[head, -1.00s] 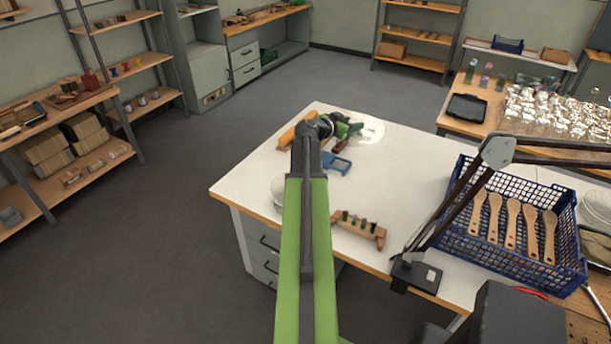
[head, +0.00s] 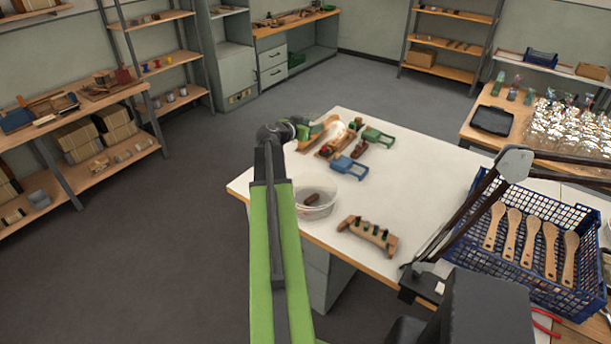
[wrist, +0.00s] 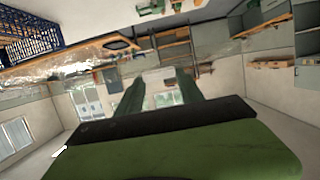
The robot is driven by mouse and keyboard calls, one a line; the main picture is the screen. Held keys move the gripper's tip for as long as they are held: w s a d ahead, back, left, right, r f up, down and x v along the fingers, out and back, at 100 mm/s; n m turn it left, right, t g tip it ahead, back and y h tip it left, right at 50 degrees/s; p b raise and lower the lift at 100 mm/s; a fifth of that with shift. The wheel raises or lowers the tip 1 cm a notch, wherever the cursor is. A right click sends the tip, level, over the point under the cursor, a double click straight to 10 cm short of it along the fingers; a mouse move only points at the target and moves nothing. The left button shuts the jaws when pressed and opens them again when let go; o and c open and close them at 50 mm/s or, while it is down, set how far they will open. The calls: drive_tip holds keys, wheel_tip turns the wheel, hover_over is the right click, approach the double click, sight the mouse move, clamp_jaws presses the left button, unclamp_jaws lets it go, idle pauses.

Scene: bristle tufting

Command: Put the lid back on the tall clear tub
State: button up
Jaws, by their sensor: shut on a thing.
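My gripper (head: 312,131), with green fingers, is over the far left part of the white table. It is shut on a pale, see-through thing that looks like the lid (head: 344,130); its outline is faint. The wrist view shows the fingers (wrist: 160,78) with a pale patch between their tips. A round clear tub (head: 322,211) stands on the table, right of my green arm and nearer than the gripper. A brown piece shows inside it. The tub's top looks open, and my gripper is apart from it.
Behind the tub lie a blue frame (head: 348,168), a green frame (head: 378,137) and wooden pieces. A wooden block with dark green tufts (head: 368,233) lies in front right. A blue crate (head: 575,296) of wooden handles and a dark lamp arm (head: 460,215) stand right.

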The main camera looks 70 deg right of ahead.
drive_tip(key=f+b, duration=1.8)
drive_tip(key=f, duration=0.1)
drive_tip(key=w+f+b, duration=0.1)
drive_tip(key=f+b, duration=0.8)
drive_tip(key=b, duration=0.1)
drive_tip(key=shift+a+f, duration=0.25)
drive_tip(key=shift+s, duration=0.1)
drive_tip(key=shift+f, duration=0.15)
idle(0.4)
drive_tip(key=o, duration=1.4)
